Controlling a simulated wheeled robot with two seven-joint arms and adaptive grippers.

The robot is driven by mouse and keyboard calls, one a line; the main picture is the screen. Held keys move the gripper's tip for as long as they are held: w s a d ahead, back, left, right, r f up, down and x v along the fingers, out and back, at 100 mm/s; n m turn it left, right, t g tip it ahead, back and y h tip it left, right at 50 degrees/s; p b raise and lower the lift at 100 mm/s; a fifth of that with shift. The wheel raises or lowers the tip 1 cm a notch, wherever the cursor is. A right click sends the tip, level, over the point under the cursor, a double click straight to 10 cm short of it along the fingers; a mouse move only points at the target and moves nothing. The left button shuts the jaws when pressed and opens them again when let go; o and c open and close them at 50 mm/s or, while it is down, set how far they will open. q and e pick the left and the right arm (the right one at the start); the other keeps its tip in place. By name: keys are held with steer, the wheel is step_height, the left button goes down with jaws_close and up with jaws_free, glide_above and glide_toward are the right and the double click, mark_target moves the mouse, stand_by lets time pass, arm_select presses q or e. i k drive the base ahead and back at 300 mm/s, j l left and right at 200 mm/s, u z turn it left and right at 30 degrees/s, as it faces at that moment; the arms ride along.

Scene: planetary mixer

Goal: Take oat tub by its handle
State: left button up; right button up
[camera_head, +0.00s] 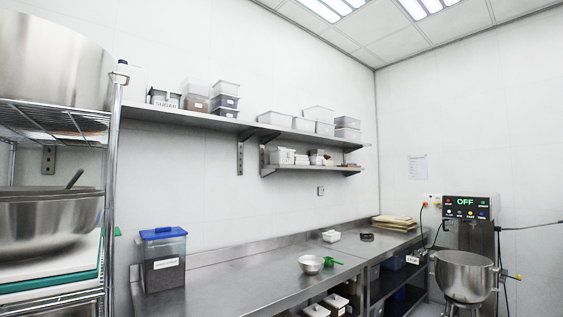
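A clear tub (165,272) with a blue lid (163,233) stands upright at the left end of the steel counter. It holds brownish contents and has a white label on its front, too small to read. It may be the oat tub, but I cannot confirm this, and I cannot make out its handle clearly. Neither of my grippers shows in this view.
A steel rack (110,190) with large bowls stands close at the left. A small metal bowl (311,264) and a green scoop (333,261) lie on the counter (235,285). A wall shelf (215,121) holds several containers. A mixer (466,272) stands at the right.

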mark_target(279, 157)
steer(key=i+l+u, duration=0.4)
steer(key=i+l, duration=0.35)
steer(key=i+l+u, duration=0.4)
steer(key=l, duration=0.3)
steer(key=i+l+u, duration=0.2)
steer(key=l, duration=0.15)
steer(key=l+u, duration=0.25)
steer(key=l, duration=0.35)
steer(key=l+u, duration=0.25)
steer(key=l, duration=0.4)
steer(key=k+l+u, duration=0.15)
steer(key=l, duration=0.2)
steer(key=k+l+u, duration=0.2)
steer(key=l, duration=0.15)
steer(key=l+u, duration=0.15)
steer(key=l, duration=0.2)
steer(key=k+l+u, duration=0.15)
steer(key=k, duration=0.35)
